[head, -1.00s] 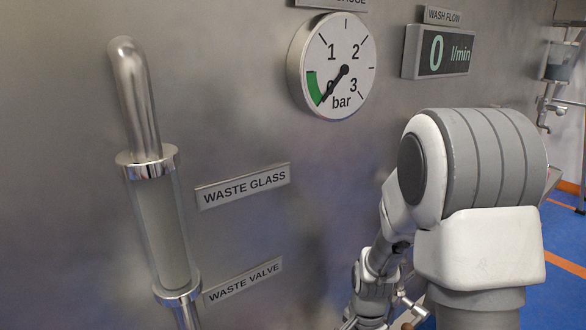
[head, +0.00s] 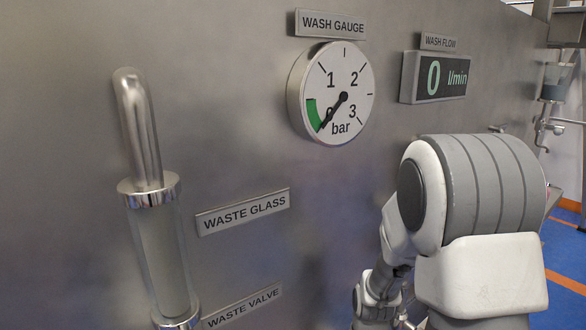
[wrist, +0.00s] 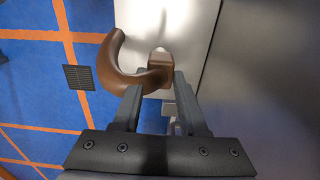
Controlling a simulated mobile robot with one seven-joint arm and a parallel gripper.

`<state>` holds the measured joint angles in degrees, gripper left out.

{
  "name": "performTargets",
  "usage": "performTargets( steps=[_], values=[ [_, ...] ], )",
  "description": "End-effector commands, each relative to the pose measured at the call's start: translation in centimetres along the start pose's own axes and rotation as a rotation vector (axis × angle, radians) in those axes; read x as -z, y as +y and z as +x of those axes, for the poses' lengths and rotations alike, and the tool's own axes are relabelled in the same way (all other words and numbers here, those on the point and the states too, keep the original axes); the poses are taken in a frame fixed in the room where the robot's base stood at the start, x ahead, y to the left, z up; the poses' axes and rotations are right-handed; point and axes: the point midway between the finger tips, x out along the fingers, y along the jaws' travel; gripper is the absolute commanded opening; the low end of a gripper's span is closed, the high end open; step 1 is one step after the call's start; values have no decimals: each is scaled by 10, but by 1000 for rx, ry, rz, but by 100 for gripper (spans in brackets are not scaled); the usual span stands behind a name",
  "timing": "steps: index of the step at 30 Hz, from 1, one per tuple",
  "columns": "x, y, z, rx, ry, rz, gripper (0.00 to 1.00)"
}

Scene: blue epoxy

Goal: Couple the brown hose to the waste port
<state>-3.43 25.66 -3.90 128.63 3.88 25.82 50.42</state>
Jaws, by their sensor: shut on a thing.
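The brown hose (wrist: 125,62) shows in the wrist view as a thick bend that curves in from the top left. Its end fitting, a squared brown block with a pale opening (wrist: 160,58), sits between the fingertips of my gripper (wrist: 160,88), which is shut on it. A grey metal wall or panel lies close to the right of the fingers. I cannot make out the waste port in either view. In the head view my gripper and the hose are out of sight below the frame edge.
In the head view the steel panel carries the waste glass (head: 163,255), the "WASTE GLASS" plate (head: 243,212), the "WASTE VALVE" plate (head: 243,307), a wash gauge (head: 331,93) near zero and a flow display (head: 435,77) reading 0. The wrist view shows blue floor with orange lines and a drain grate (wrist: 79,77).

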Motion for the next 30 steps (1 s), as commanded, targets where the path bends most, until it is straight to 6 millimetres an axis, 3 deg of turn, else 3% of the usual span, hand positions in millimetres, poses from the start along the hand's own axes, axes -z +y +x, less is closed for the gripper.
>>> performTargets(
  steps=[17,30],
  values=[
    [0,0,-22,1,1,0,0],
    [0,0,-66,1,1,0,0]
  ],
)
